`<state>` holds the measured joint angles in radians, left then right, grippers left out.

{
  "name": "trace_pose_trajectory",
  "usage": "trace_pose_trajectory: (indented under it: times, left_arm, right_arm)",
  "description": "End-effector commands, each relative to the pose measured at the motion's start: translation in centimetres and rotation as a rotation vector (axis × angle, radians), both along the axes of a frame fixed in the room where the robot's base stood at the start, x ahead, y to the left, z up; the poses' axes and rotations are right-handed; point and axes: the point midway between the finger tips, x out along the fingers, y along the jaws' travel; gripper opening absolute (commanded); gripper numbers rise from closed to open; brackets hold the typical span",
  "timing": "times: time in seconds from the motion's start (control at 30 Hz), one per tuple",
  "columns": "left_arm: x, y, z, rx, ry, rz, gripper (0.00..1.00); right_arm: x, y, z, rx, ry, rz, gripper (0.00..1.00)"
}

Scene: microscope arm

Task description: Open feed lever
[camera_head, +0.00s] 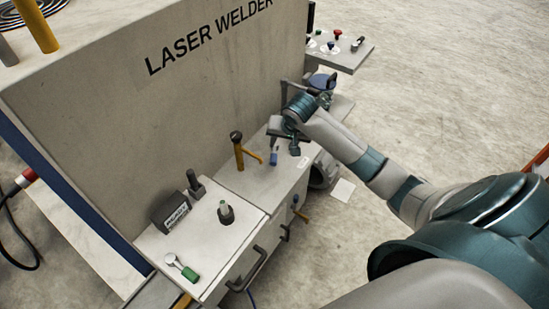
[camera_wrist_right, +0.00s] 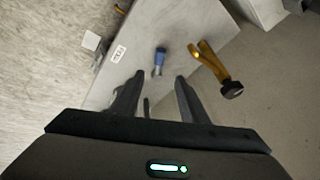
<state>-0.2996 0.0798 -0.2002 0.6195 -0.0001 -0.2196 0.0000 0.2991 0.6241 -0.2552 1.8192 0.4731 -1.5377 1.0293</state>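A small lever with a blue grip (camera_head: 273,158) stands on the light grey cabinet top beside a white label whose text I cannot read. I cannot tell for sure that it is the feed lever. My right gripper (camera_head: 284,146) is above and just behind it. In the right wrist view the blue-grip lever (camera_wrist_right: 159,58) shows just beyond and between the fingertips of my right gripper (camera_wrist_right: 160,77). These fingers are apart, with nothing held between them. No contact with the lever shows. My left gripper is in neither view.
A yellow pipe-like handle with a black knob (camera_head: 239,150) stands left of the blue-grip lever. Nearer are a green-grip lever (camera_head: 189,274), a dark knob (camera_head: 226,212) and a black box (camera_head: 172,212). The laser welder wall (camera_head: 190,100) rises behind. Open floor (camera_head: 440,100) lies right.

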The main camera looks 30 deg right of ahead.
Motion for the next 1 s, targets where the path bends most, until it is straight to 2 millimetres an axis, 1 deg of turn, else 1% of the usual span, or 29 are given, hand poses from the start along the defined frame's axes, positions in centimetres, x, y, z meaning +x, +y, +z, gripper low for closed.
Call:
trace_pose_trajectory:
  times: [0.17, 0.27, 0.7, 1.0]
  left_arm:
    - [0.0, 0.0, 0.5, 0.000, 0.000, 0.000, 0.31]
    - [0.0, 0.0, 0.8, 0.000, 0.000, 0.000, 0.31]
    - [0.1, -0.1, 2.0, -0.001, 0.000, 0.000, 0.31]
    - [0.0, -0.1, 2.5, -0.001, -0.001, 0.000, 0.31]
  right_arm:
    - [0.6, 0.0, -1.4, 0.002, 0.002, 0.000, 0.40]
    - [1.1, -0.2, -2.6, 0.002, 0.003, -0.001, 0.40]
    - [3.9, -0.8, -8.6, 0.001, 0.002, -0.001, 0.40]
    - [5.6, -1.1, -12.1, 0.001, 0.001, 0.000, 0.40]
